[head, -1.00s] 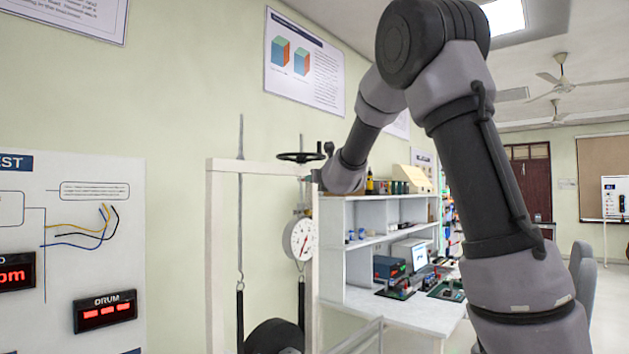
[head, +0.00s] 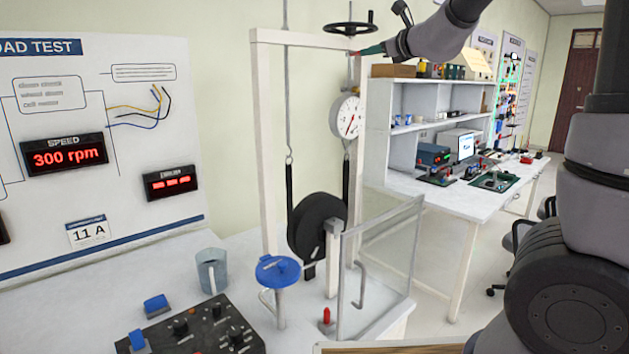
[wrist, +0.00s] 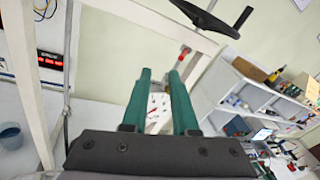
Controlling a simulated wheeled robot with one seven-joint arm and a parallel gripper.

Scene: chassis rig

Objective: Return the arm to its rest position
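The end of my arm enters the head view from the top right. My gripper (head: 372,49) shows there as small green fingertips beside the upper right corner of the white frame (head: 262,140), close to the black handwheel (head: 351,29). Whether the fingertips touch the frame cannot be told. In the wrist view my gripper (wrist: 160,78) has two green fingers standing apart with a gap between them.
A dial gauge (head: 346,117) and black drum (head: 316,221) are on the rig. A clear guard (head: 383,268), blue-topped part (head: 277,270), beaker (head: 211,271) and control box (head: 190,335) stand on the bench. A shelved workbench (head: 440,203) is behind right, with open floor in front.

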